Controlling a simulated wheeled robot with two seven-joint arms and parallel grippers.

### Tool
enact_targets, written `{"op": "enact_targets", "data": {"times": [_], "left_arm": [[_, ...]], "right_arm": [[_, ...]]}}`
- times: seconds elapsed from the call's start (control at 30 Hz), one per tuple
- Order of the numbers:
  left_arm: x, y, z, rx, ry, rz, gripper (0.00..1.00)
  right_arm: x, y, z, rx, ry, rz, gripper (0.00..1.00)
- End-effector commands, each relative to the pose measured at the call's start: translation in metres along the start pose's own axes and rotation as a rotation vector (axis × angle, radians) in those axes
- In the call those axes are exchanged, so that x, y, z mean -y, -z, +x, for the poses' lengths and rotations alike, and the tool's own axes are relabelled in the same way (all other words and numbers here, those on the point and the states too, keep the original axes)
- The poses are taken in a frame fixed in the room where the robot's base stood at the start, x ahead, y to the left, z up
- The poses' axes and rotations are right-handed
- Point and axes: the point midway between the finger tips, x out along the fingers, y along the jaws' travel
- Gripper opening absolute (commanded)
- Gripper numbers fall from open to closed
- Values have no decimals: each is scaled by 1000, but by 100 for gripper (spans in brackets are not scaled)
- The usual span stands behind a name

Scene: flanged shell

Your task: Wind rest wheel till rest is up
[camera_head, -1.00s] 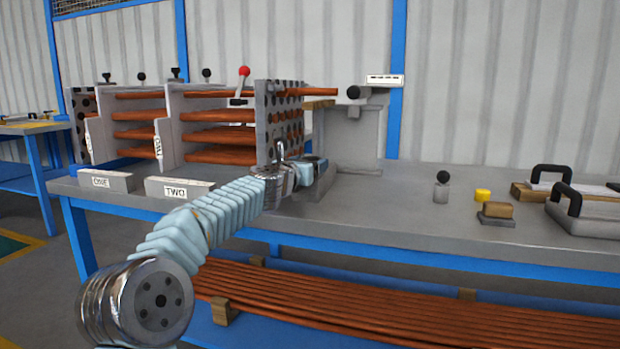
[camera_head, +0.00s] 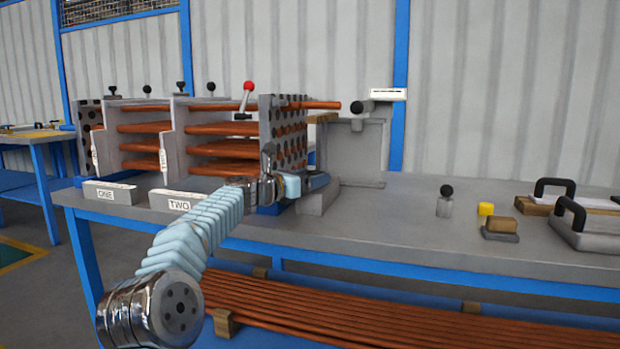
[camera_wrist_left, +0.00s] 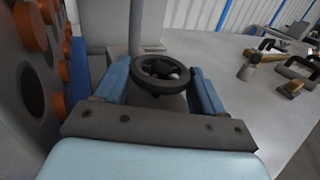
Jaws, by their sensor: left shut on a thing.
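The rest wheel (camera_wrist_left: 160,72) is a small dark spoked handwheel. It sits between the two blue fingers of my left gripper (camera_wrist_left: 160,84) in the left wrist view, and the gripper is shut on it. In the head view my left gripper (camera_head: 318,181) is low beside the drilled end plate (camera_head: 268,125) of the tube bundle, and the wheel is hidden there. A grey upright stand (camera_head: 355,150) rises just behind the gripper. A tan piece (camera_head: 324,117) shows between plate and stand; I cannot tell whether it is the rest. My right gripper is not in view.
Copper tubes (camera_head: 215,147) run through the plates at left, and some ends (camera_wrist_left: 32,27) stick out close to my left finger. Blocks marked ONE (camera_head: 108,193) and TWO (camera_head: 178,203) stand in front.

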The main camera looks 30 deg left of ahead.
Motion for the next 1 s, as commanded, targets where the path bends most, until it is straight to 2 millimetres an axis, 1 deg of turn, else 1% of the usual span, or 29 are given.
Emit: {"op": "enact_targets", "data": {"times": [0.17,0.2,0.33,0.57,0.67,0.77,0.87,0.9,1.0], "left_arm": [[0,0,0,1,-2,-2,39],[0,0,0,1,-2,-2,76],[0,0,0,1,-2,-1,95],[0,0,0,0,-1,-1,95],[0,-5,0,1,-1,0,95],[0,-19,0,2,-1,1,95],[0,-42,1,3,0,1,95],[7,-46,-6,3,0,3,95],[20,-69,-19,4,0,2,95]], "right_arm": [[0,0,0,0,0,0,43],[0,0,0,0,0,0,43],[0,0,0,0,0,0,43],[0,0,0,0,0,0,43],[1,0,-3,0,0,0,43],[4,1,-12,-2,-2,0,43],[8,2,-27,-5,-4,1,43],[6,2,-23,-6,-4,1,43],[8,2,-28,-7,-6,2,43]]}}
